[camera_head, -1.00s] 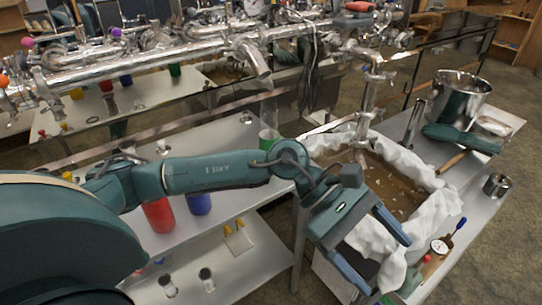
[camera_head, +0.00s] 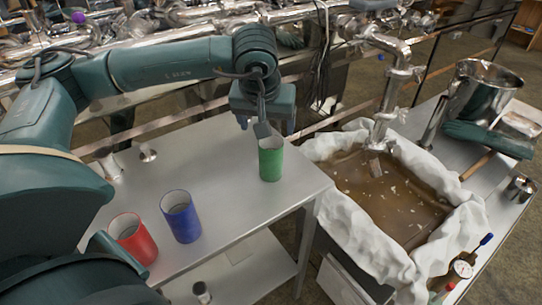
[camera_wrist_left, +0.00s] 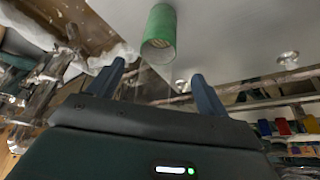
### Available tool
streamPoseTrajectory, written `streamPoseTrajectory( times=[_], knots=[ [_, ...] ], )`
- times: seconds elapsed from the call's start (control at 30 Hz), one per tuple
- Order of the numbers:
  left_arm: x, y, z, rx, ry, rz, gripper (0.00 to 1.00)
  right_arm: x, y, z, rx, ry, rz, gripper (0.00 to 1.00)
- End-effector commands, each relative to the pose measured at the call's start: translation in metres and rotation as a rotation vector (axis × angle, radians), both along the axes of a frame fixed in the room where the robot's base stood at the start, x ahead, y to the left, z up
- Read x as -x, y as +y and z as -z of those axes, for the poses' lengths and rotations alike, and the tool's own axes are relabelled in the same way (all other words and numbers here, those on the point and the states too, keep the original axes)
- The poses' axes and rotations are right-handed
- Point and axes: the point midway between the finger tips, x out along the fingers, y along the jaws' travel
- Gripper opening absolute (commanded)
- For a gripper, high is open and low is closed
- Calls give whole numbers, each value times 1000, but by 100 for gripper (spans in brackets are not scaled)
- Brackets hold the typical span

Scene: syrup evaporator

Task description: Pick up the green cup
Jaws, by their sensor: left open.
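The green cup (camera_head: 271,160) stands upright on the grey metal table (camera_head: 235,215), near its right edge. My left gripper (camera_head: 265,128) is open and empty, just above and behind the cup, with a fingertip overlapping its rim in the head view. In the left wrist view the green cup (camera_wrist_left: 159,38) appears ahead of the open fingers (camera_wrist_left: 157,80), roughly between their lines. The cup is beyond the fingertips and not between the pads. My right gripper is not in view.
A red cup (camera_head: 132,239) and a blue cup (camera_head: 180,216) stand at the table's front left. A white-cloth-lined pan (camera_head: 345,215) of brown liquid is to the right. A steel pot (camera_head: 482,95) stands farther right. Shiny pipes (camera_head: 190,20) run behind.

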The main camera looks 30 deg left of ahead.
Motion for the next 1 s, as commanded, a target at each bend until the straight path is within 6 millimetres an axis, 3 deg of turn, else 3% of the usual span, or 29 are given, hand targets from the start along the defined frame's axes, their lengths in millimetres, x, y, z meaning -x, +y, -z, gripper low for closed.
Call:
streamPoseTrajectory(
  times=[0.2,0.47,0.7,1.0],
  knots=[
    [-14,5,38,1,3,0,78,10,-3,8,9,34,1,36],
    [-22,8,57,1,3,0,78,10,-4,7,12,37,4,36],
    [-33,11,90,2,2,-2,78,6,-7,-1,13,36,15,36],
    [-38,12,101,4,0,-1,78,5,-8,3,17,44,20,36]
  ],
)
